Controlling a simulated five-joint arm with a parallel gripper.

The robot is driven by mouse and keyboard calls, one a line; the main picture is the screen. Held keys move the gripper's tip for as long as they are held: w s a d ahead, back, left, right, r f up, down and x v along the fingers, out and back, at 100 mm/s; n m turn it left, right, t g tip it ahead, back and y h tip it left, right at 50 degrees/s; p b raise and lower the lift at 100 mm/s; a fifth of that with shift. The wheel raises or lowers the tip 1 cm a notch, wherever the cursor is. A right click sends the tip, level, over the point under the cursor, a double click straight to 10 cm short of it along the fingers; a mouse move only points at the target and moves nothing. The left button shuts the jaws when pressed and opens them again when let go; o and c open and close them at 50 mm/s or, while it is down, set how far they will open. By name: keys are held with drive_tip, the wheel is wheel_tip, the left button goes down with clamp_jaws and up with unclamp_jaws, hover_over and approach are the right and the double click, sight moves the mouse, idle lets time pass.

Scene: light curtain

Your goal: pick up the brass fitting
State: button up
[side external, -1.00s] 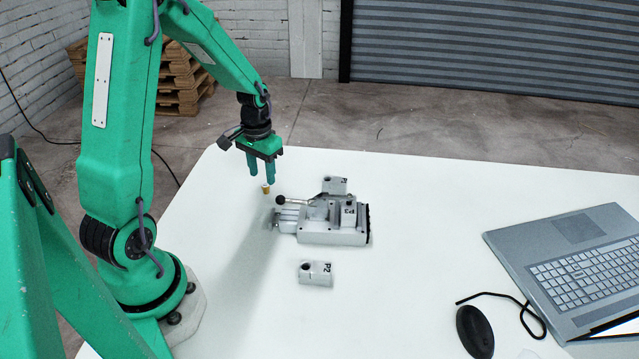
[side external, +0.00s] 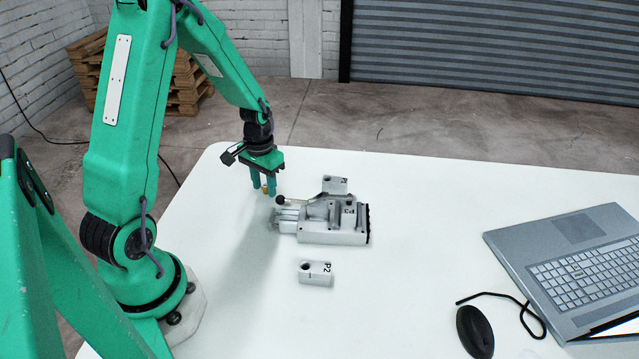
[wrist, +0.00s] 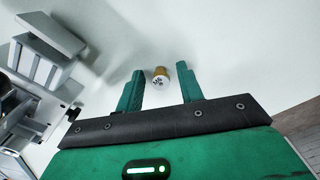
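The brass fitting (wrist: 160,76) is a small upright cylinder with a brass side and a pale, marked top. In the wrist view it lies between the two green fingers of my gripper (wrist: 160,88), with a visible gap on each side. In the side view the fitting (side external: 265,188) shows as a small brass spot between the fingertips of my gripper (side external: 263,189), partly hidden by them. My gripper is open and lowered around the fitting, just left of the grey fixture. Whether the fingertips touch the table cannot be told.
A grey vise-like fixture (side external: 333,232) with a black-knobbed lever stands close right of my gripper. A block marked P2 (side external: 316,279) lies in front of it, and another small block (side external: 335,184) behind. A laptop (side external: 570,270) and mouse (side external: 474,331) are at the right.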

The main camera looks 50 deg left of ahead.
sight(264, 185)
clamp_jaws()
drive_tip(key=shift+r, duration=0.15)
drive_tip(key=shift+r, duration=0.8)
wheel_tip(264, 185, up, 2)
drive_tip(key=shift+r, duration=0.1)
drive_tip(key=d+r, duration=0.7)
drive_tip(key=d, duration=0.4)
drive_tip(key=shift+s+d, duration=0.3)
drive_tip(key=shift+s, duration=0.1)
drive_tip(key=shift+w, duration=0.1)
